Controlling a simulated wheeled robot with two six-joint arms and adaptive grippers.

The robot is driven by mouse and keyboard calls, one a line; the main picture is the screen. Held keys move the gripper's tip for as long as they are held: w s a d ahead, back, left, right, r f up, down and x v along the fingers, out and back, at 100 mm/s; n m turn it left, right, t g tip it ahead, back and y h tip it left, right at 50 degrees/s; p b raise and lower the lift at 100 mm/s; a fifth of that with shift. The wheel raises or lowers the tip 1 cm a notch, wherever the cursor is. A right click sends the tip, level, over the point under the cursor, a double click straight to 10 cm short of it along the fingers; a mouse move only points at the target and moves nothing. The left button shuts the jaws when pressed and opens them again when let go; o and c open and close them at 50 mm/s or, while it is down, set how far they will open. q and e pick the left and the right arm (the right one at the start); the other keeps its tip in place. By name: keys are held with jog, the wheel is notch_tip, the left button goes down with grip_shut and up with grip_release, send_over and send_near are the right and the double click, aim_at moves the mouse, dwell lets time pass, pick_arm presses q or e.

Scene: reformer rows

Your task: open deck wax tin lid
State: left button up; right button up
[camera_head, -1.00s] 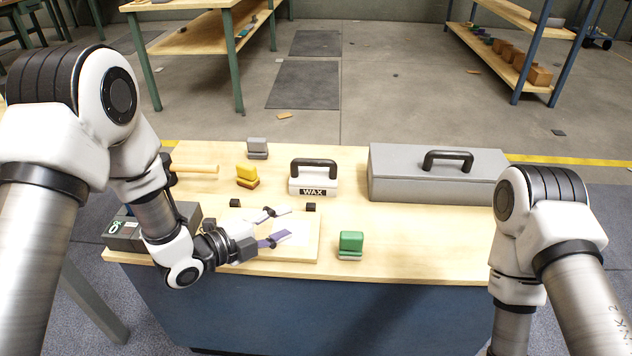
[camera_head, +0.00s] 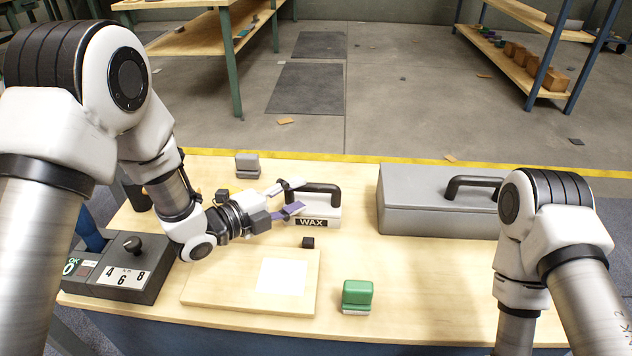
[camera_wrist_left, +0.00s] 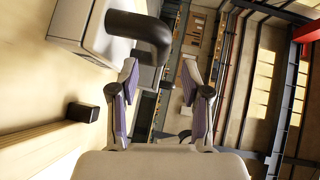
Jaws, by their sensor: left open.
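The wax tin (camera_head: 333,218) is a white box with a black WAX label and a black arched handle (camera_head: 322,188). It stands mid-table in the head view, its lid looking shut. My left gripper (camera_head: 300,196) is open at the handle's left side, with nothing held. In the left wrist view, the tin (camera_wrist_left: 80,35) is at upper left and its handle (camera_wrist_left: 140,27) reaches toward the left finger of my gripper (camera_wrist_left: 160,68). Whether they touch cannot be told. My right gripper is out of view.
A grey toolbox (camera_head: 425,215) stands right of the tin. A black block (camera_head: 308,242) and a wooden board (camera_head: 220,290) with a white square are in front. A green block (camera_head: 357,294) sits front right, a grey block (camera_head: 247,166) behind. The table right of the green block is clear.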

aim_at(309, 191)
pick_arm(q)
jog(key=x, duration=0.5)
jog(key=shift+w+f+b, duration=0.1)
jog(key=shift+f+b, duration=0.15)
jog(key=shift+b, duration=0.05)
jog(key=shift+w+d+r, duration=0.1)
jog(key=shift+w+d, duration=0.1)
jog(key=shift+d, duration=0.1)
jog(key=shift+c, duration=0.4)
grip_shut()
